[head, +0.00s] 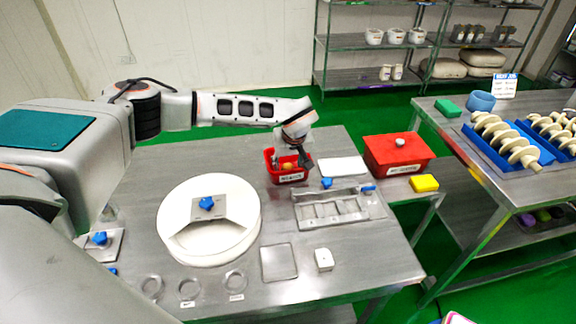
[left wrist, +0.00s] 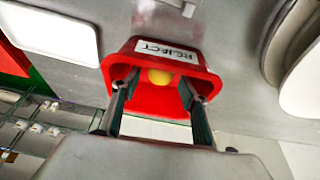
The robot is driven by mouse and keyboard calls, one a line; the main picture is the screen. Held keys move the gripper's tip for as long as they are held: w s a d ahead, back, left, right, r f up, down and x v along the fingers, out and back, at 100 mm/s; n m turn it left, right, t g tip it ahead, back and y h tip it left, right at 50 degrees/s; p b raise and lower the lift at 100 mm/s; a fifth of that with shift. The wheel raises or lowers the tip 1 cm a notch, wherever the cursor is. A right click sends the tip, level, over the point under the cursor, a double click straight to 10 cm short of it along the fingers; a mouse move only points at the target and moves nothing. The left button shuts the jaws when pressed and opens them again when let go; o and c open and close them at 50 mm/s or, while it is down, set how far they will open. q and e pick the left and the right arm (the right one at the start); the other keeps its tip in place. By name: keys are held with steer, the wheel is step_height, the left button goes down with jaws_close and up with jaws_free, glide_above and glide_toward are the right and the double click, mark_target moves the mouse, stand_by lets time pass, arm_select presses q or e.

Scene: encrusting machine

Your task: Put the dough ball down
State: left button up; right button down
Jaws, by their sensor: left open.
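The dough ball (left wrist: 160,77) is small, round and yellow, and lies inside the red bin (left wrist: 184,121) in the left wrist view. The bin's white label reads REJECT. In the head view the bin (head: 273,178) stands on the steel table, and the ball (head: 288,166) is a small orange-yellow patch in it. My left gripper (head: 292,158) points down into the bin. In the left wrist view its two fingers (left wrist: 158,90) are spread, one on each side of the ball, with gaps between. Whether the fingertips touch the bin cannot be told. My right gripper is not in view.
A round white drum (head: 175,235) stands left of the bin. A white board (head: 343,167), a steel frame (head: 335,209) and a red lidded box (head: 399,153) are to its right. A second table (head: 450,124) stands further right.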

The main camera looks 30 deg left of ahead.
arm_select(q)
steer(key=v, duration=1)
steer(key=shift+s+r, duration=0.2)
steer(key=shift+r, duration=0.05)
